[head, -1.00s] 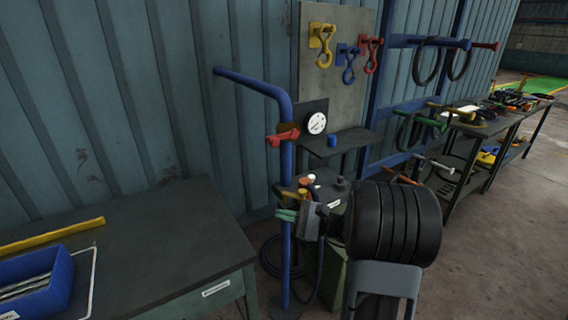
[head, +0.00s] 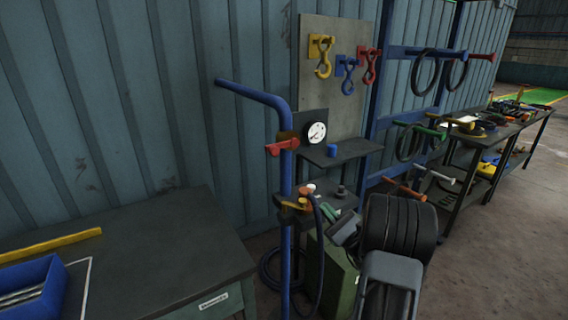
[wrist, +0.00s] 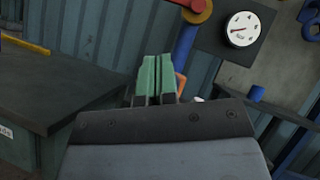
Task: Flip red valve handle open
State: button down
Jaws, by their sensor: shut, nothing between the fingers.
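The red valve handle (head: 282,147) sits on the blue upright pipe (head: 286,180), below its bend, and lies roughly level across it, reaching to the left. In the wrist view part of the red handle (wrist: 185,4) and its yellow hub (wrist: 198,13) show at the top edge, cut off by the frame. My gripper (head: 328,212) is below and to the right of the handle, apart from it. Its green fingers (wrist: 157,76) are together and empty in the wrist view, pointing toward the wall, with the blue pipe beyond them.
A pressure gauge (head: 316,133) is right of the handle, above a small shelf (head: 345,152) with a blue cup (head: 332,150). An orange fitting (head: 296,204) and dark hose (head: 320,250) are low on the pipe. A dark workbench (head: 150,250) stands left. Space left of the handle is open.

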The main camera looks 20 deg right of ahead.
aim_at(277, 154)
jog(key=p+x, duration=0.3)
jog(key=x, duration=1.6)
jog(key=shift+s, duration=0.25)
jog(key=shift+r, duration=0.1)
